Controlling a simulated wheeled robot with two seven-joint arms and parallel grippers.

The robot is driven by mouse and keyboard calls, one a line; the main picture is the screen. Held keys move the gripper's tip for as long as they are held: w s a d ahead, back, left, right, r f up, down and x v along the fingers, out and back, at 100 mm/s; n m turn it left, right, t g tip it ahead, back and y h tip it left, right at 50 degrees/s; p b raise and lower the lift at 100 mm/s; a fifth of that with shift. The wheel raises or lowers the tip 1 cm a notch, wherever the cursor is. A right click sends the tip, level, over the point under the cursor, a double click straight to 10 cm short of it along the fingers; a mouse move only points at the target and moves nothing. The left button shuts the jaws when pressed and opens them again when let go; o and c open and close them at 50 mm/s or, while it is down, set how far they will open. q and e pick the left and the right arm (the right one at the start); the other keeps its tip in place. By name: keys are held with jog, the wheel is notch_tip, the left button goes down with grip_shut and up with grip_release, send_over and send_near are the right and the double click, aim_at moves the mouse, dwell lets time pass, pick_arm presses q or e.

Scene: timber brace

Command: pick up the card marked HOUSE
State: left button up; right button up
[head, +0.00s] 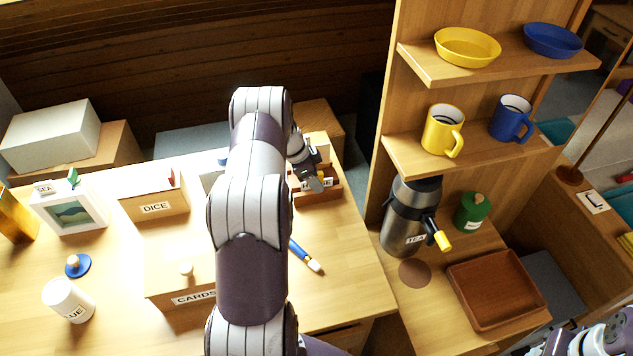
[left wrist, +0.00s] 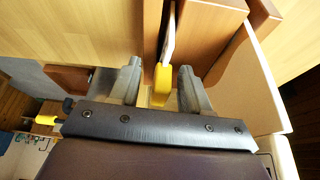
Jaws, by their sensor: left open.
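The wooden rack (head: 318,196) stands near the back right of the table, with a label partly readable as HOUSE (head: 326,183) behind my fingers. In the left wrist view a thin white card (left wrist: 169,38) stands edge-on in a slot of the brown rack (left wrist: 215,30). A yellow tab (left wrist: 162,84) is at the card's near edge. My left gripper (head: 315,180) is at the rack, open; in the left wrist view its fingers (left wrist: 161,82) are on either side of the yellow tab, with gaps.
The CARDS box (head: 182,284), the DICE box (head: 155,207) and a blue brush-like tool (head: 304,256) are on the table. A shelf unit (head: 385,130) with mugs and dishes rises right of the rack. A TEA flask (head: 405,220) and a brown tray (head: 497,290) stand at right.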

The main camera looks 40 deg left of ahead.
pick_arm(q)
jog(key=shift+w+f, duration=0.1)
jog(key=shift+w, duration=0.05)
jog(key=shift+c, duration=0.6)
grip_shut()
